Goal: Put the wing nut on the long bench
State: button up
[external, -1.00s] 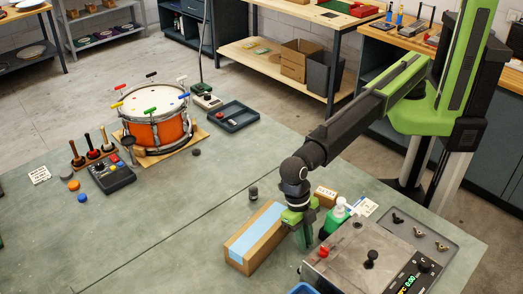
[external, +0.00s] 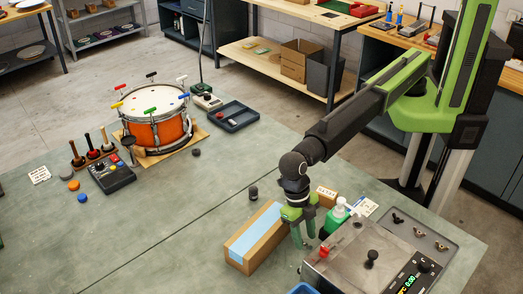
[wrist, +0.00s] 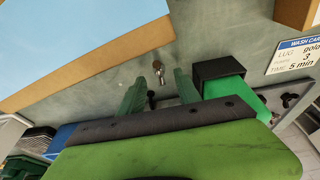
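A small metal piece (wrist: 158,70) that looks like the wing nut lies on the grey-green bench top, just beyond my fingertips in the wrist view. Its exact shape is too small to be sure. My gripper (external: 303,240) points down over the bench, to the right of a cardboard box with a light blue top (external: 255,235). In the wrist view its two green fingers (wrist: 160,82) stand apart with nothing held between them. In the external view I cannot make the metal piece out near the fingers. The long grey-green bench top (external: 130,235) spreads widely to the left.
A green bottle (external: 337,218) and a metal machine (external: 345,258) stand close to the right of my gripper. A grey tray (external: 430,228) with several small parts lies farther right. An orange drum (external: 155,128) stands at the back left. The bench's front left is clear.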

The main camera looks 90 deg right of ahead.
jog(key=p+v, duration=0.9)
jog(key=v, duration=0.2)
jog(key=shift+f, duration=0.1)
jog(key=w+d+m, duration=0.3)
jog(key=d+m, duration=0.1)
jog(key=d, duration=0.7)
jog(key=w+d+m+t, duration=0.1)
jog(key=w+d+m, duration=0.25)
jog(key=d, duration=0.65)
jog(key=w+d+m, duration=0.2)
jog(key=d+m, duration=0.2)
jog(key=d, duration=0.7)
jog(key=s+d+m+h, duration=0.1)
jog(key=s+d+m, duration=0.2)
jog(key=d+m, duration=0.5)
jog(key=s+d+m+t+h, duration=0.1)
jog(key=s+d+m, duration=0.3)
jog(key=d, duration=2.3)
jog(key=m, duration=0.3)
jog(key=shift+s+f+m, duration=0.2)
jog(key=shift+f+m, duration=0.15)
jog(key=shift+f, duration=0.05)
jog(key=shift+o, duration=0.3)
jog(key=shift+d, duration=0.2)
jog(key=shift+w, duration=0.15)
